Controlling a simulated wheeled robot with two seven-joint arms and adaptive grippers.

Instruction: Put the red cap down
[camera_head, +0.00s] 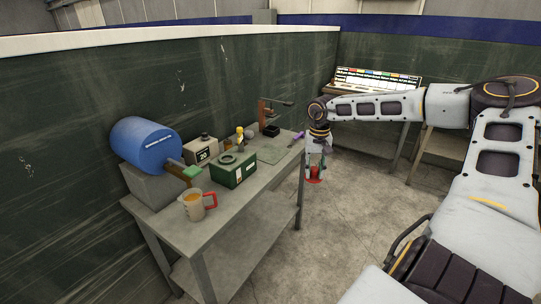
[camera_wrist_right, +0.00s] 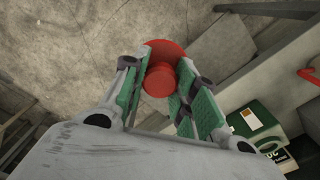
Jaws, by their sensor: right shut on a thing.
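The red cap (camera_head: 315,180) hangs at the tip of my right gripper (camera_head: 316,172) in the head view, off the right side of the grey workbench (camera_head: 215,229) and above open floor. In the right wrist view the cap (camera_wrist_right: 164,52) shows a round flange and a smaller round boss. The green-padded fingers of my right gripper (camera_wrist_right: 156,82) are shut on it from both sides. My left gripper is not in view.
On the bench are a blue drum (camera_head: 146,143), a green box (camera_head: 234,169), a measuring jug (camera_head: 194,205) with red handle, a box marked 20 (camera_head: 202,149) and a press-like stand (camera_head: 266,115). A sloped panel (camera_head: 375,78) stands behind.

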